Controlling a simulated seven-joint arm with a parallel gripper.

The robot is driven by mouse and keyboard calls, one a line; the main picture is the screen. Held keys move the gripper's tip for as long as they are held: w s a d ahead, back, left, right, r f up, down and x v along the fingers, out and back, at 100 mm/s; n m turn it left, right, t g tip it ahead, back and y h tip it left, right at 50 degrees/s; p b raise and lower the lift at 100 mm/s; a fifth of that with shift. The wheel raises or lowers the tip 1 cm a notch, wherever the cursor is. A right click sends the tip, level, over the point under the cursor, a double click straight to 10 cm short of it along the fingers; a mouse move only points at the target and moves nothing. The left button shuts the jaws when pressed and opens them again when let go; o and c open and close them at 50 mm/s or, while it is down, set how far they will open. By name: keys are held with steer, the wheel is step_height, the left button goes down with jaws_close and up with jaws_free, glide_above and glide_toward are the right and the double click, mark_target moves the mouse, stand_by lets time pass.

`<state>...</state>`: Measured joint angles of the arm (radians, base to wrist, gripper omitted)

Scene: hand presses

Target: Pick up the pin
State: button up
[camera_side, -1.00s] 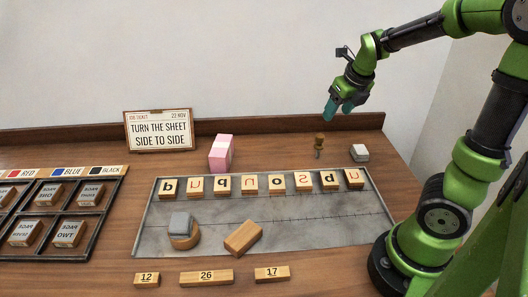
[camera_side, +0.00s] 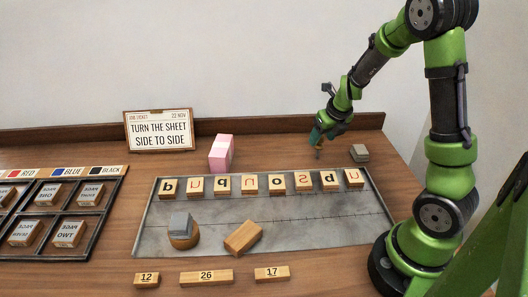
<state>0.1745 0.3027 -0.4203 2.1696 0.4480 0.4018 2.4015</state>
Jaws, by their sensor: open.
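The pin (camera_side: 318,153) stands on the wooden table behind the metal sheet, toward the back right. Its brown upper part is mostly hidden by my gripper, and only its lower part shows. My gripper (camera_side: 316,140) is open, with its teal fingers pointing down at the pin's top. I cannot tell whether the fingers touch the pin or sit around it.
A small grey-white block (camera_side: 359,153) lies right of the pin. A pink block (camera_side: 221,153) stands to the left. The grey sheet (camera_side: 300,235) in front bears a row of letter tiles, a wooden block (camera_side: 243,238) and a round stamp (camera_side: 182,232). A ledge (camera_side: 270,127) runs behind.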

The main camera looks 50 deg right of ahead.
mark_target(319, 143)
steer(key=shift+x, duration=2.35)
steer(key=shift+d, duration=0.1)
steer(key=c, duration=1.1)
